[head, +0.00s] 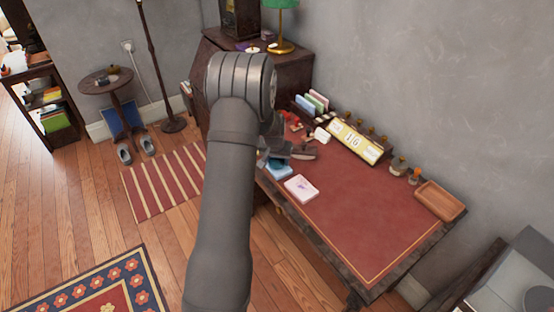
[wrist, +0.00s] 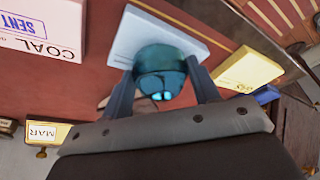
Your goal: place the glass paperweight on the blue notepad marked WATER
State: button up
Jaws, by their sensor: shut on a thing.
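The glass paperweight (wrist: 160,72) is a teal, rounded, shiny piece held between the two fingers of my gripper (wrist: 162,78) in the wrist view. The gripper is shut on it. A pale blue notepad (wrist: 135,35) lies right behind the paperweight in that view, and I cannot tell whether the two touch. Any writing on this pad is hidden. In the head view the blue notepad (head: 279,172) lies at the desk's near left edge, partly covered by my arm. A bit of the teal paperweight (head: 275,162) shows just above it.
A pinkish-white pad marked COAL (wrist: 40,28) with a SENT stamp lies beside the blue one. A yellow pad (wrist: 248,70) is on its other side. The red desk top (head: 360,215) is clear to the right.

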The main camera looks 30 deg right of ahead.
jog(key=shift+f, duration=0.1)
jog(key=o, duration=1.2)
jog(key=v, duration=1.2)
jog(key=x, duration=1.2)
jog(key=shift+f, duration=0.15)
notch_tip(320, 180, up, 2)
jog(key=shift+r, duration=0.35)
